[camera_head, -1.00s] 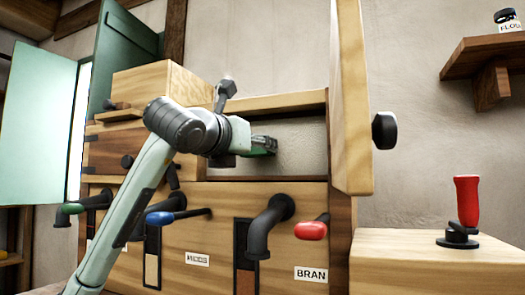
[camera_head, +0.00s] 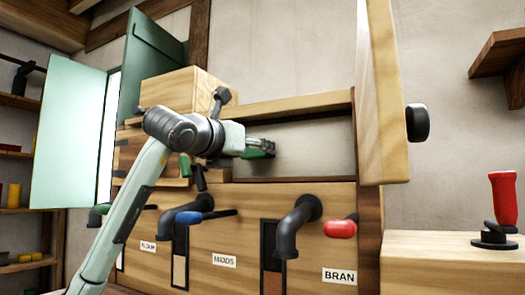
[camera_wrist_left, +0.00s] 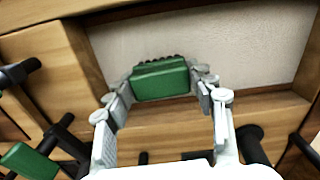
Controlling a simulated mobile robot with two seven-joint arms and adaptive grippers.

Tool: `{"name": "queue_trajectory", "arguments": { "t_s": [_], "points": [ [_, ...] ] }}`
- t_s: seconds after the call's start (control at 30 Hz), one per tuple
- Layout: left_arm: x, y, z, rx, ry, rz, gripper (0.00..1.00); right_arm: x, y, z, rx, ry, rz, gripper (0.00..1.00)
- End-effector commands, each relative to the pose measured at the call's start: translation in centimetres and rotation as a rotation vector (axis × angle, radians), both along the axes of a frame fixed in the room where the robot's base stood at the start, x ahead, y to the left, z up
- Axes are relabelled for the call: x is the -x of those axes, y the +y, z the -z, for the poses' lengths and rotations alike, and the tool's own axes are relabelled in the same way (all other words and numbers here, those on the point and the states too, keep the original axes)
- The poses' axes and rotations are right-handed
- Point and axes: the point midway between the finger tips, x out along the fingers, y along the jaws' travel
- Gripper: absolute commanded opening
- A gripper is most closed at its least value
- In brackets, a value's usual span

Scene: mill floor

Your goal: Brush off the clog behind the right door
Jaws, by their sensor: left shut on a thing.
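The right door (camera_head: 385,90) is a pale wooden panel with a black knob, standing open at the right of the opening in the wooden mill cabinet. Behind it is an open compartment (camera_head: 315,150) with a pale, rough back. My left gripper (camera_head: 248,145) is shut on a green brush (camera_head: 260,154) at the left part of this opening. In the left wrist view the green brush block (camera_wrist_left: 160,80), with dark bristles on its far edge, sits between the fingertips in front of the pale surface. I cannot make out a clog. My right gripper is not in view.
Below the opening are a blue handle (camera_head: 189,217), a red handle (camera_head: 340,229) and a black bent pipe (camera_head: 290,225). A red-handled lever (camera_head: 503,198) stands on a wooden box at right. Green shutters (camera_head: 68,140) stand open at left.

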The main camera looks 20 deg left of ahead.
Motion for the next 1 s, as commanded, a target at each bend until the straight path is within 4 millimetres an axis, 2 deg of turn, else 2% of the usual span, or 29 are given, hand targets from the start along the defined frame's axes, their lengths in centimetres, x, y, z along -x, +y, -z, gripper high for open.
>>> {"name": "queue_trajectory", "arguments": {
  "t_s": [0.1,0.47,1.0],
  "points": [
    [-0.1,0.9,0.1,0.001,0.002,-0.004,0.32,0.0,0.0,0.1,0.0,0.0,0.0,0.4],
    [0.2,0.8,-1.3,0.0,0.0,-0.001,0.31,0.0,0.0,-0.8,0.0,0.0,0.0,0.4],
    [0.2,-2.8,-1.2,-0.001,0.0,0.002,0.32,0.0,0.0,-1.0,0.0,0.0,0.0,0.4]
  ]
}}
